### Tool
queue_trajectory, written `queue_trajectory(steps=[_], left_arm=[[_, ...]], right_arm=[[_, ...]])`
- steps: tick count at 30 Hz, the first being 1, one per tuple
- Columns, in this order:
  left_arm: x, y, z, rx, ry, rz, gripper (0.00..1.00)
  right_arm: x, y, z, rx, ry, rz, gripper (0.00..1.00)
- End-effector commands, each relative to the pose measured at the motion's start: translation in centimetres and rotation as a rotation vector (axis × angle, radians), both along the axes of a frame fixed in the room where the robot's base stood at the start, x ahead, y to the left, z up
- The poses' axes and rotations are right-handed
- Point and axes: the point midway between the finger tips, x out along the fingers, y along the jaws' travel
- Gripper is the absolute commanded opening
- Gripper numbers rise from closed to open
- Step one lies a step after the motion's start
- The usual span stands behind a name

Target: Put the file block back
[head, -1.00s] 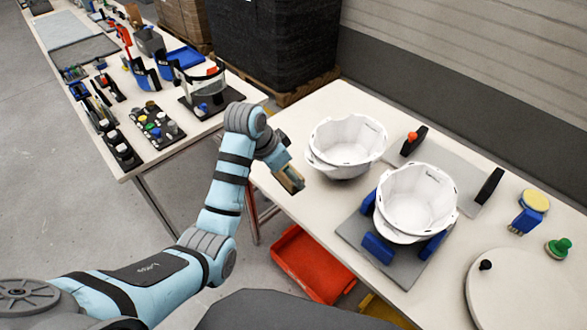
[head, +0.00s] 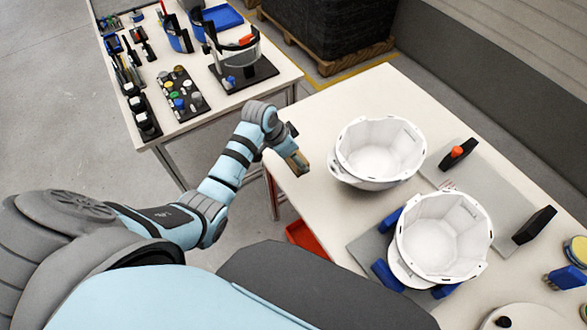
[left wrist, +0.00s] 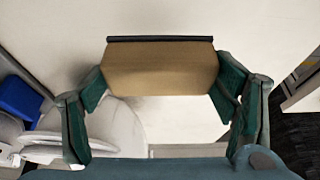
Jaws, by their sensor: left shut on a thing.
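The file block (left wrist: 160,68) is a tan block with a dark strip along one edge. My left gripper (left wrist: 160,85) is shut on it, one green finger against each end, in the left wrist view. In the head view the left gripper (head: 297,163) and the tan file block (head: 299,161) are above the left edge of the near table, left of a white helmet shell. Most of the block is small there and partly covered by the gripper. My right gripper is not in view.
A white helmet shell (head: 380,152) stands on the near table (head: 348,100). Another shell (head: 443,236) sits in a blue-armed holder. The far table (head: 215,105) holds a black rack of coloured caps (head: 180,95) and a clear visor stand (head: 236,68). A floor gap separates the tables.

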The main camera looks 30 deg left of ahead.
Motion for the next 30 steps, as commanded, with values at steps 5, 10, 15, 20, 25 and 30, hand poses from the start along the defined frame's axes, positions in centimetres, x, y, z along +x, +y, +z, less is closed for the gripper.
queue_trajectory(steps=[5, 10, 15, 20, 25, 30], left_arm=[[-0.1, 0.0, -2.9, 0.0, 0.001, 0.0, 0.53], [-0.1, 0.0, -5.9, 0.0, 0.001, 0.0, 0.53], [-0.1, 0.1, -6.9, 0.0, -0.001, 0.0, 0.53], [-0.1, 0.1, -6.8, 0.001, -0.001, 0.002, 0.53], [-0.1, 0.2, -6.9, 0.0, 0.0, 0.001, 0.98], [-0.1, 0.1, -6.9, 0.0, 0.0, 0.001, 0.99]], right_arm=[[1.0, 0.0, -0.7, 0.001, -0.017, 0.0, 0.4], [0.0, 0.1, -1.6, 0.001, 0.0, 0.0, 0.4], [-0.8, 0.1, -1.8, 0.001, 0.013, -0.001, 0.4], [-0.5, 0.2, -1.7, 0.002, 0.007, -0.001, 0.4], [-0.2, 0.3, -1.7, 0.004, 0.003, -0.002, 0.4], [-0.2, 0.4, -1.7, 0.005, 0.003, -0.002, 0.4]])
